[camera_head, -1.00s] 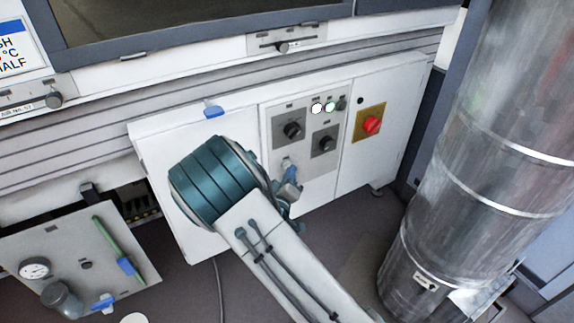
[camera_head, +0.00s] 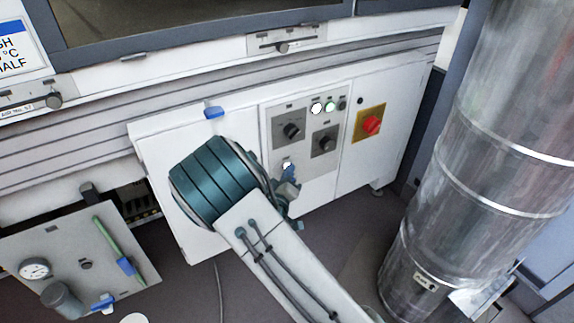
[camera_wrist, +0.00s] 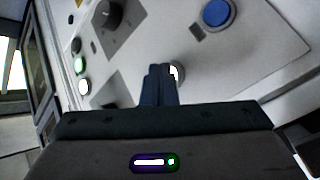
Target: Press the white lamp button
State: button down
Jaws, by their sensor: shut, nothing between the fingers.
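The white lamp button (camera_wrist: 179,72) is a small round button on the grey control panel, right at my fingertips in the wrist view. Its face glows white, and the fingers hide its left part. It also shows as a bright spot in the head view (camera_head: 287,165), low on the panel, just above my fingertips. My gripper (camera_wrist: 160,71) is shut and empty, its tips pointing at the panel. The tips look to be at the button; whether they touch it I cannot tell. In the head view my gripper (camera_head: 289,176) is partly hidden by my wrist.
A white lamp (camera_head: 317,108) and a green lamp (camera_head: 330,107) glow higher on the panel. Two black rotary knobs (camera_head: 292,130) (camera_head: 324,144) sit below them. A red knob (camera_head: 372,124) is on a yellow plate to the right. A blue button (camera_wrist: 217,14) is near my fingers.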

jog(key=shift+s, duration=0.1)
dwell(0.3)
jog(key=shift+s+d, duration=0.4)
jog(key=shift+s, duration=0.15)
jog(key=s+d, duration=0.1)
jog(key=s, duration=0.1)
jog(key=s+d, duration=0.1)
jog(key=s, duration=0.1)
jog(key=shift+d, duration=0.4)
dwell(0.3)
